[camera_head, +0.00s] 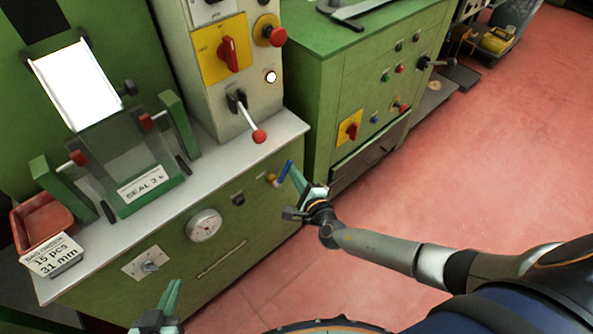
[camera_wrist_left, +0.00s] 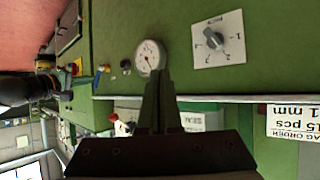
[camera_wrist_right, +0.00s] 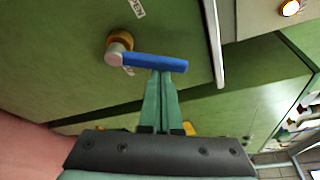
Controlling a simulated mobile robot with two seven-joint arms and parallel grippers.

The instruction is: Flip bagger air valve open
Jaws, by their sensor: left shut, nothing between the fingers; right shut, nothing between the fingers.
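The air valve has a blue handle (camera_head: 285,172) and a round brass-coloured fitting (camera_head: 271,179) on the bagger's green front, right of the gauge. In the right wrist view the blue handle (camera_wrist_right: 155,62) extends sideways from the fitting (camera_wrist_right: 118,42). My right gripper (camera_head: 294,171) is shut and empty, its fingertips (camera_wrist_right: 161,74) at the handle's middle, overlapping its lower edge; I cannot tell whether they touch. The handle also shows small in the left wrist view (camera_wrist_left: 101,76). My left gripper (camera_head: 174,286) is shut and empty in front of the cabinet's lower left, away from the valve.
The bagger front carries a pressure gauge (camera_head: 204,226), a black knob (camera_head: 238,199) and a dial plate (camera_head: 147,263). Above are a grey worktop (camera_head: 215,165), a red-knobbed lever (camera_head: 259,136) and a red bin (camera_head: 42,220). A second green cabinet (camera_head: 335,80) stands right; red floor (camera_head: 500,150) is open.

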